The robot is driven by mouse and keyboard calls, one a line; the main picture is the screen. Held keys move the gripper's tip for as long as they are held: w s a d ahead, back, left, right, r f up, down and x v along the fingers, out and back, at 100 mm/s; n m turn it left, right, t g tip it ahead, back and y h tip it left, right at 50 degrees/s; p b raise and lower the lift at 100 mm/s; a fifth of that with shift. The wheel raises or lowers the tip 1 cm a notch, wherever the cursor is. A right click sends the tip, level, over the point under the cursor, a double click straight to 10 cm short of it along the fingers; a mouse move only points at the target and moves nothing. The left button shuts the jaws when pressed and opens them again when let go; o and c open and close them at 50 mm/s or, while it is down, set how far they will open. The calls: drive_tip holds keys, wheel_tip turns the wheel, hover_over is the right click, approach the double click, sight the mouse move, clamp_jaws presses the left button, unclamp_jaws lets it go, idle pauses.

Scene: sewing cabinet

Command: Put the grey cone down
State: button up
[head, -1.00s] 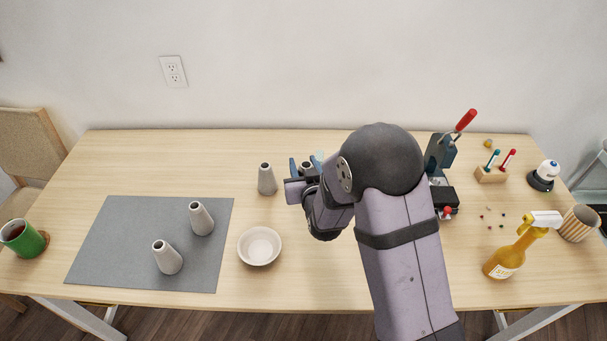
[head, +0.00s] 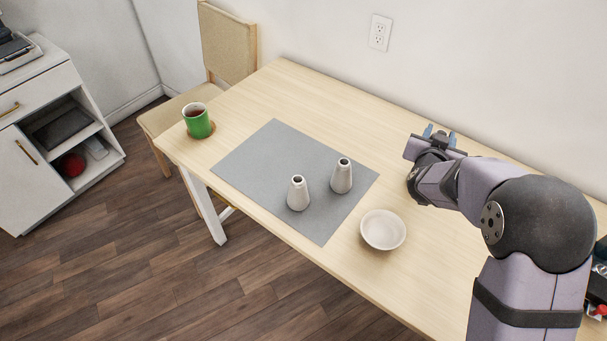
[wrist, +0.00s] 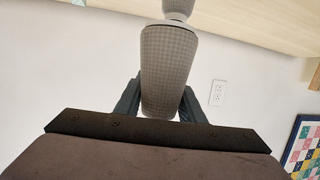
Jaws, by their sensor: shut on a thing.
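My gripper (head: 440,138) is over the back part of the table, right of the grey mat (head: 250,165). In the head view the held cone is hidden behind the gripper.
A white bowl (head: 383,232) stands right of the mat, near the front edge. A green mug (head: 198,122) stands at the far left of the table. The mat's left and back parts are bare. A chair (head: 228,50) is beyond the table's left end.

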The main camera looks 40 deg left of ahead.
drive_tip(key=s+a+b, duration=0.2)
drive_tip(key=s+a, duration=0.1)
drive_tip(key=a, duration=0.7)
drive_tip(key=s+a+b, duration=0.2)
drive_tip(key=a, duration=0.8)
drive_tip(key=s+a+f+n+y+b, duration=0.2)
drive_tip(key=s+a+b, duration=0.1)
drive_tip(key=s+a, duration=1.2)
drive_tip(key=shift+s+a+f+g+y, duration=0.15)
drive_tip(key=shift+s+a+g+y, duration=0.2)
drive_tip(key=shift+a, duration=0.75)
drive_tip(key=b, duration=0.1)
hover_over(277, 167)
drive_tip(key=shift+f, duration=4.95)
drive_tip(key=shift+f, duration=0.15)
drive_tip(key=o, duration=1.1)
